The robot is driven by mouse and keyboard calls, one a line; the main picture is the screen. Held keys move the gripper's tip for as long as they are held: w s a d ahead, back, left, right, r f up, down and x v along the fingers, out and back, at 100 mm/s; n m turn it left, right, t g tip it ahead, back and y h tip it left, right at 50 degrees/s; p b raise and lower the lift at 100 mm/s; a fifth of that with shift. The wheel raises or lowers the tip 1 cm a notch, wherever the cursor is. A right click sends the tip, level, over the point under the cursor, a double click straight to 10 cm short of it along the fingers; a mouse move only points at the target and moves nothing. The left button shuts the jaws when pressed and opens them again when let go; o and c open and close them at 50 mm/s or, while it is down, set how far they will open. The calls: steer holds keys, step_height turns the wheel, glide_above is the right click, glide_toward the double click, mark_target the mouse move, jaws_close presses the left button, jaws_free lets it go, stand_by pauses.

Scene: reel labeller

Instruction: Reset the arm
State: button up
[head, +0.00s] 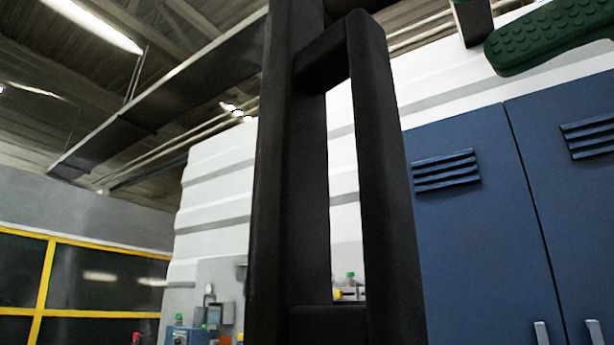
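I do not make out my gripper in the head view. A dark upright frame with a tall opening (388,180) fills the middle of the view, very close to the camera. I cannot tell whether it is part of my own body. A green, rounded piece with a bumpy surface (550,35) juts in at the top right, and I cannot tell what it belongs to. No reel or labeller can be made out.
A blue cabinet (480,245) with vents and handles stands at the right. A white ribbed wall (215,205) is behind. Dark panels with yellow framing (48,275) are at the left. Small equipment (205,320) shows at the bottom, partly cut off.

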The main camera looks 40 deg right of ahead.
steer(key=shift+s, duration=0.45)
stand_by(0.5)
